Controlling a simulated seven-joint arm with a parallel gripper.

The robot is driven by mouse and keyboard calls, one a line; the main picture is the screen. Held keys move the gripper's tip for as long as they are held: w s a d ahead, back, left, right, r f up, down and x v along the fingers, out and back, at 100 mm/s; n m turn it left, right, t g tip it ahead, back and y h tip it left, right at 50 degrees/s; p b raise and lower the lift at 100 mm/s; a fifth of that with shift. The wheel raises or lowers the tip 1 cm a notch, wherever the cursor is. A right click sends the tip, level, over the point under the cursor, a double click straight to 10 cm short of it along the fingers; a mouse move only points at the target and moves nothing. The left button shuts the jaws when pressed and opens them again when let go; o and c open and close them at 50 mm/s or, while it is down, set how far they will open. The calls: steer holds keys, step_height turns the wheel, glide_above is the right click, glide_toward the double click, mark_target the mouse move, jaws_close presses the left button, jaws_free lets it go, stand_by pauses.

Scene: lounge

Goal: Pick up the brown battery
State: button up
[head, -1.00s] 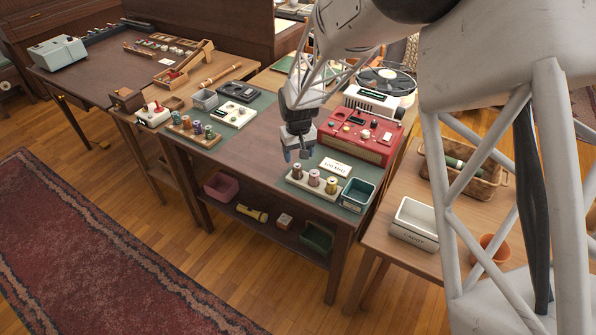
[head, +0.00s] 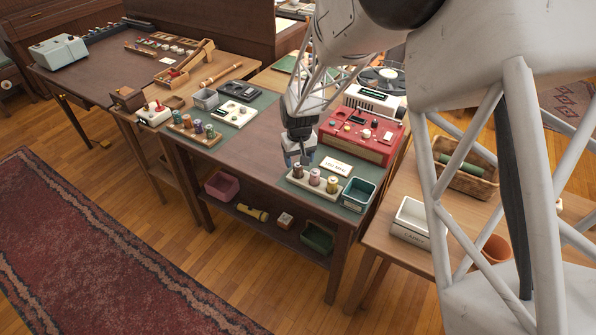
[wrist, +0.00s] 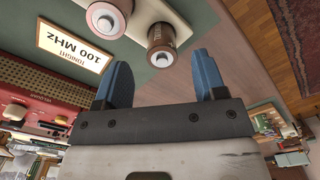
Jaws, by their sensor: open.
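The brown battery (head: 297,171) stands upright at the left end of a pale holder (head: 316,191), beside a pink battery (head: 314,178) and a yellowish one (head: 332,186). My gripper (head: 302,158), with blue fingers, hangs just above and behind the brown battery. In the wrist view the brown battery (wrist: 161,45) shows beyond the gap between the open fingertips (wrist: 161,68), clear of both. The pink battery (wrist: 107,18) is outside the gap, to its left. The gripper is empty.
A "100 MHz" card (head: 336,167) lies behind the holder. A red radio (head: 360,137) stands close on the right, and a teal bin (head: 357,195) at the holder's right end. Bare table top (head: 250,146) lies to the left.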

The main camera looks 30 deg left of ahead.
mark_target(298, 165)
steer(key=shift+a+f, duration=0.15)
steer(key=shift+f, duration=2.45)
steer(key=c, duration=1)
